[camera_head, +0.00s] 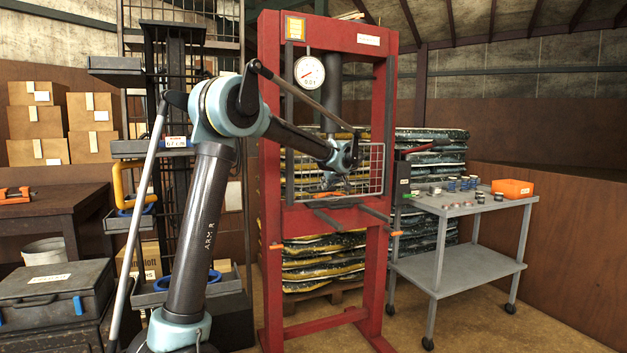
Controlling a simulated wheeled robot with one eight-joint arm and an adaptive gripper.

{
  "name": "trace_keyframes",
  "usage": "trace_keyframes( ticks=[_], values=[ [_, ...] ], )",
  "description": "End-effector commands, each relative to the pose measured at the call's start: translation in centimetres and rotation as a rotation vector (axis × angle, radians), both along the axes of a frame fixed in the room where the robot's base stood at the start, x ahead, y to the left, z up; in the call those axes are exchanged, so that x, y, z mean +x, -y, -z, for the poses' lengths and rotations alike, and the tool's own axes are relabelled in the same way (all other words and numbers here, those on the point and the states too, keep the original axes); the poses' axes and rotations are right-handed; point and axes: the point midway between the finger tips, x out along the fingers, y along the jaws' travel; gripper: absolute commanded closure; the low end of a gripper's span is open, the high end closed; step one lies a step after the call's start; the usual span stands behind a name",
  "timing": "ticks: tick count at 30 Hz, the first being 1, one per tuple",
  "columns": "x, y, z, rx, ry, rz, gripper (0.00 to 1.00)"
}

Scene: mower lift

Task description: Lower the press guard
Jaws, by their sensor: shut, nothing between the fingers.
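The press guard (376,170) is a grey wire mesh panel in a frame, across the front of the red press (270,150) just above its bed. My arm crosses in front of the press and hides part of the guard. My gripper (346,188) is at the guard's lower middle, pointing down. It is small and dark here; it is shut and holds nothing. I cannot tell whether it touches the guard.
A round gauge (309,72) hangs on the upper press. A grey trolley (460,205) with small cans and an orange box (512,188) stands at the right. Stacked sacks (430,160) are behind the press. A dark bench (50,205) and toolboxes (50,290) are at the left.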

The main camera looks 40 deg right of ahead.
Motion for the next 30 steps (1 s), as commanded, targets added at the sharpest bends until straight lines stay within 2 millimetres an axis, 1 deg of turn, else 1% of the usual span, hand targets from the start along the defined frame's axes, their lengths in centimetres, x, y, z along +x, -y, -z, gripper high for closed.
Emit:
trace_keyframes(
  ticks=[7,17,20,23,25,26,27,30],
  values=[
    [-0.4,0.3,0.3,0.0,0.0,0.006,1.0],
    [-0.4,0.3,0.0,0.0,0.0,0.006,1.0],
    [-0.5,0.2,-0.9,-0.001,0.0,0.004,1.0],
    [-0.4,-0.1,-2.3,0.0,0.0,0.002,1.0],
    [-0.3,-0.4,-3.6,0.0,-0.001,-0.001,1.0],
    [-0.6,-0.5,-4.1,0.0,-0.001,-0.001,1.0],
    [-1.5,-0.7,-4.4,-0.001,-0.001,0.002,1.0],
    [-3.0,-1.4,-5.6,-0.001,-0.001,0.002,1.0]
  ],
)
